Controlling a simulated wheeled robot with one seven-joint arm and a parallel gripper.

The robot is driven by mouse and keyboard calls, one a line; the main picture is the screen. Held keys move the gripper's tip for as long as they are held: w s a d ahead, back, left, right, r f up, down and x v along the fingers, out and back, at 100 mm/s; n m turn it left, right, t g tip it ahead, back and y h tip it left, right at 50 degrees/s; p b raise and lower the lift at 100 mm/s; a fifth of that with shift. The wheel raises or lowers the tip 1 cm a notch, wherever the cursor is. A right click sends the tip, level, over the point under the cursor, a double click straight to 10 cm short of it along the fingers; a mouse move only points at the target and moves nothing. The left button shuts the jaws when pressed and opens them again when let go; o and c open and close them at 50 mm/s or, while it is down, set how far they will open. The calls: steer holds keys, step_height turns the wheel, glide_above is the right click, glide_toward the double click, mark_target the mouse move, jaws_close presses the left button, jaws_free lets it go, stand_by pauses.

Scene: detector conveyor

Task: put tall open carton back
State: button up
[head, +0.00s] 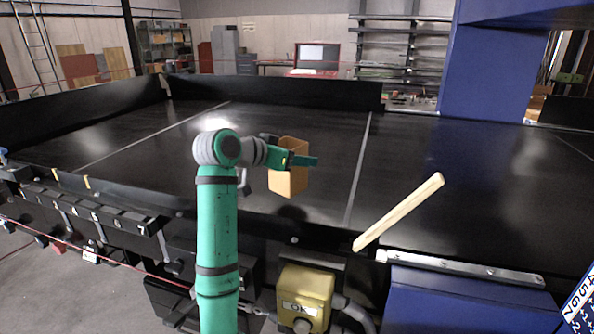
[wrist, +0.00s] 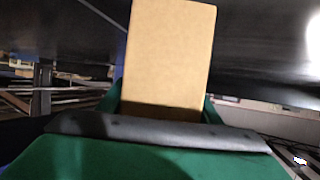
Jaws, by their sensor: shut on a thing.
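The tall open carton (head: 288,181) is a light brown cardboard box with an open top, upright in the head view. My gripper (head: 293,160) is shut on it near its upper part. A dark shadow lies on the belt below the carton, so it seems held a little above the black conveyor belt (head: 410,160). In the wrist view one flat brown face of the carton (wrist: 168,55) fills the middle, between the green fingers. The carton's inside is mostly hidden.
A pale wooden bar (head: 400,212) lies aslant at the belt's near edge, right of the carton. A yellow OK button box (head: 305,290) stands in front. White lines cross the belt. A blue detector housing (head: 492,62) rises at the back right. The belt around the carton is clear.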

steer(key=shift+w+d+f, duration=0.1)
steer(key=shift+w+f, duration=0.1)
steer(key=shift+f, duration=0.5)
steer(key=shift+w+a+f, duration=0.1)
steer(key=shift+w+f, duration=0.1)
steer(key=shift+f, duration=0.5)
steer(key=shift+w+d+f, duration=0.1)
steer(key=shift+w+f, duration=0.1)
steer(key=shift+f, duration=0.5)
